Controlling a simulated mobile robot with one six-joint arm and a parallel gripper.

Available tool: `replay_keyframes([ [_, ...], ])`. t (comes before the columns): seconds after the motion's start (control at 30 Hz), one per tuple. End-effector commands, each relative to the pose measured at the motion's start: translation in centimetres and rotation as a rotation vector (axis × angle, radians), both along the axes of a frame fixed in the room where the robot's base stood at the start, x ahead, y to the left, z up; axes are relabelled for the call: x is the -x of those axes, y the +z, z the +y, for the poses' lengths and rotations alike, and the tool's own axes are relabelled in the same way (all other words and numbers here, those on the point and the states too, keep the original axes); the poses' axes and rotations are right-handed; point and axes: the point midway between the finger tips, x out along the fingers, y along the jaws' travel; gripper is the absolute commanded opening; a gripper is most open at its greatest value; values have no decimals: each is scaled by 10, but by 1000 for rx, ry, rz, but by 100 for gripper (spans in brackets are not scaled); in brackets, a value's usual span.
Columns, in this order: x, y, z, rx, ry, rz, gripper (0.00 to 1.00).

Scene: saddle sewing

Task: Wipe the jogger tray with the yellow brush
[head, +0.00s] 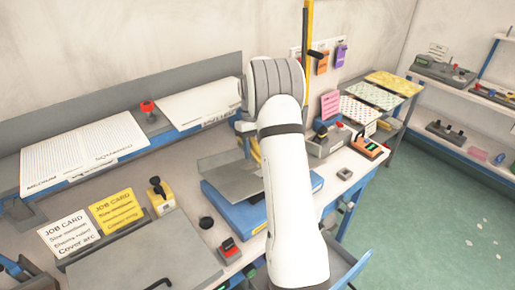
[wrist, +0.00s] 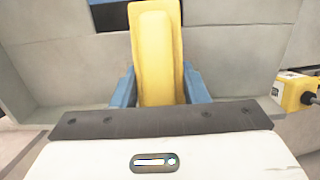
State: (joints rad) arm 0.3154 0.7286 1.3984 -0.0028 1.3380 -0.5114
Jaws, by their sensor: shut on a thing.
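The yellow brush (wrist: 156,55) stands out between the two blue fingers of my gripper (wrist: 158,88) in the wrist view. The gripper is shut on it. In the head view my white arm reaches over the jogger, and only a sliver of yellow (head: 256,150) shows beside it. The jogger tray (head: 228,178) is a grey metal sheet with raised sides on a blue base (head: 238,212), partly hidden by my arm. Grey panels (wrist: 235,50) lie beyond the brush in the wrist view. The brush's far end is close to them; I cannot tell if it touches.
A yellow box (head: 160,195) with a black knob stands left of the jogger. A red-topped switch (head: 229,248) and a black knob (head: 206,222) are in front of it. Job cards (head: 117,210) lean at the left. Small devices (head: 327,138) stand to the right.

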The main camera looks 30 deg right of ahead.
Motion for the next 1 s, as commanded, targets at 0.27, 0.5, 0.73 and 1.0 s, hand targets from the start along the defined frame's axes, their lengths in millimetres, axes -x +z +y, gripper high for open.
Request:
replay_keyframes([
  [0.27,3,5,22,0,1,0,0],
  [0.5,4,7,31,0,1,-1,0],
  [0.73,7,11,50,0,2,-1,0],
  [1.0,8,12,55,0,-1,-1,0],
])
